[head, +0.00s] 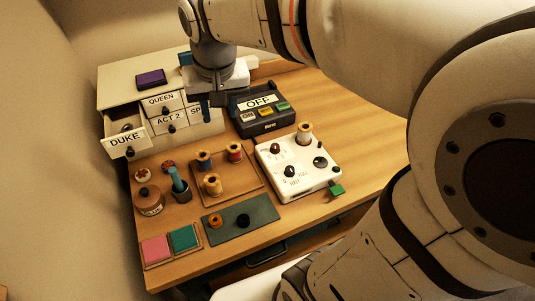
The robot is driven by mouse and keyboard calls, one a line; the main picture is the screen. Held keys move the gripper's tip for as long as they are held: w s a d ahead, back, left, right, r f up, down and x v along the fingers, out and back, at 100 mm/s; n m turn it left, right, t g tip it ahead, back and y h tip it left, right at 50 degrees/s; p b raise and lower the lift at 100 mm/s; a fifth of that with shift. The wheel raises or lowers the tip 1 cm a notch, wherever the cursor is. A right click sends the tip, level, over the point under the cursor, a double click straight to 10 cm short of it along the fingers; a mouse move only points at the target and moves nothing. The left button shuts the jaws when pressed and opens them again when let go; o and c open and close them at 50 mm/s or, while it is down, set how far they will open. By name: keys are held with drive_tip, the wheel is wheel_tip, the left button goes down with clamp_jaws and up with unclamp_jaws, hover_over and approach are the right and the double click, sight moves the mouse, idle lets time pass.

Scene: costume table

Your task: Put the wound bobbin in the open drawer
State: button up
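The open drawer (126,141), labelled DUKE, sticks out at the left of the cream drawer cabinet (122,97). A small dark item seems to lie inside it. A tan wound bobbin (305,131) stands upright at the back right corner of the white winder box (298,190). My gripper (205,110) points down in front of the cabinet's right part, left of the winder. Its fingers overlap in this view, so I cannot see between them.
A black device (264,121) reading OFF stands right of my gripper. The table's right side is clear.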

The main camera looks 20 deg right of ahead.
drive_tip(key=s+d+f+n, duration=0.1)
drive_tip(key=s+d+f, duration=0.5)
drive_tip(key=s, duration=0.5)
drive_tip(key=shift+s+d+f+t, duration=0.15)
drive_tip(key=shift+s+d+t, duration=0.05)
drive_tip(key=shift+t, duration=0.2)
idle(0.3)
drive_tip(key=shift+c, duration=0.3)
